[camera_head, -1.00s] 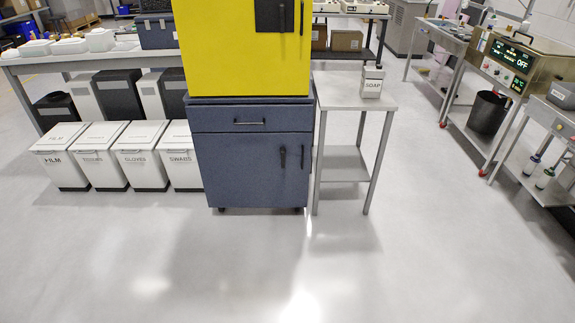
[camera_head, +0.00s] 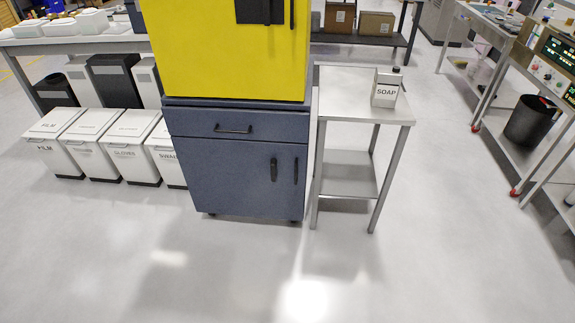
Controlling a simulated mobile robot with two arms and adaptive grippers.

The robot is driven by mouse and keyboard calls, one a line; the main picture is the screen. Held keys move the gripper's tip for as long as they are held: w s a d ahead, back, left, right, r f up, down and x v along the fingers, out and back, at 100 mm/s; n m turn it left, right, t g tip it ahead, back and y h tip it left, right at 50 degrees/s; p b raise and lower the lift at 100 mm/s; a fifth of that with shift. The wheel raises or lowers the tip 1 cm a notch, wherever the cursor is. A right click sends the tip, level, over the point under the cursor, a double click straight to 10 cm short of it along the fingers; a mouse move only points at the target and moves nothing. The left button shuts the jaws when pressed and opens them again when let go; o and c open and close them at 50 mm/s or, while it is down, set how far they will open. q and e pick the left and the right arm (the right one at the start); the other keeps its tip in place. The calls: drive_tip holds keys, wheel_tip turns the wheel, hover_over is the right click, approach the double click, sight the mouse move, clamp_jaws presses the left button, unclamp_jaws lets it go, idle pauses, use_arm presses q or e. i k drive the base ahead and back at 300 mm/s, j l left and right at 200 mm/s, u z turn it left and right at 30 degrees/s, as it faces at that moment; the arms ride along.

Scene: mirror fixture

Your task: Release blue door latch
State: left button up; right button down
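A blue-grey cabinet (camera_head: 220,170) on casters stands ahead, under a yellow cabinet (camera_head: 225,50). Its lower door (camera_head: 232,185) is closed. A black latch (camera_head: 274,169) sits on that door near its right side, upright. A black vertical handle (camera_head: 295,170) is to the right of the latch. A drawer with a black bar handle (camera_head: 233,129) is above the door and is shut. The yellow cabinet has a dark plate (camera_head: 260,11) and a black handle, cut by the top edge. Neither of my grippers is in view.
A small metal table (camera_head: 350,106) with a soap bottle (camera_head: 386,88) stands right of the cabinet. A metal cart with a black bin (camera_head: 530,122) is at far right. The floor in front is clear.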

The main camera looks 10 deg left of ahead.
sight(273, 161)
drive_tip(key=i+j, duration=0.9)
drive_tip(key=j, duration=0.15)
drive_tip(key=i+j, duration=0.1)
drive_tip(key=j, duration=0.65)
drive_tip(key=i+z, duration=0.05)
